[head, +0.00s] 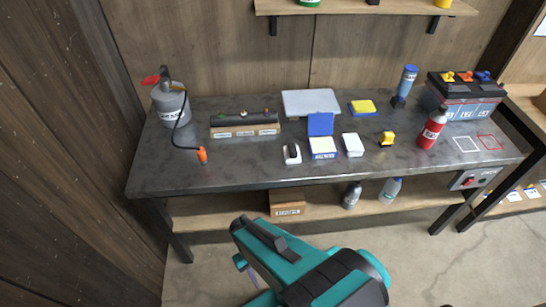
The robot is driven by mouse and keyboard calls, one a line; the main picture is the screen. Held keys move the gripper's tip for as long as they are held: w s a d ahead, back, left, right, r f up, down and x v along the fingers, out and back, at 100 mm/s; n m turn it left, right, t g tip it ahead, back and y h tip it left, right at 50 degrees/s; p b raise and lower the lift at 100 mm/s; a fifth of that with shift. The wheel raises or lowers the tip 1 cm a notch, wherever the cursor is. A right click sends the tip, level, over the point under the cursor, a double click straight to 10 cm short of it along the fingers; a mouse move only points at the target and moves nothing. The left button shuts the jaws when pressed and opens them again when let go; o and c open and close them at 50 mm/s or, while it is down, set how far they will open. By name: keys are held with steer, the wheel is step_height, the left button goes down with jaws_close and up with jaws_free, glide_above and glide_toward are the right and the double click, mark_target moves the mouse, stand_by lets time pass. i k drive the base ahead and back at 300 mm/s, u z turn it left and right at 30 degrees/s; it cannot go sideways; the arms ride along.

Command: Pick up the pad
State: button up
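A small yellow pad (362,106) lies on a blue base near the back of the grey workbench (240,173). An open blue case (320,123) with a pale pad-like insert (323,145) sits nearer the front, its lid raised. A white block (353,144) lies just right of it. I cannot tell for certain which of these is the pad. My teal and black arm is in the foreground, and my gripper (246,258) is at its left end, below and in front of the bench, apart from everything on it. Its fingers are mostly hidden, so its opening is unclear.
A grey can (171,103) with a hose stands at the left. A labelled rack (245,130), a white tray (311,102), a red bottle (432,129), a blue torch-like cylinder (405,85) and a battery (465,95) are also on the bench. The lower shelf holds a box (287,205) and bottles.

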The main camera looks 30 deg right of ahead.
mark_target(292, 155)
steer(key=z, duration=0.7)
steer(key=k, duration=0.2)
steer(key=u, duration=2.95)
steer(key=k, duration=0.5)
steer(key=z, duration=0.85)
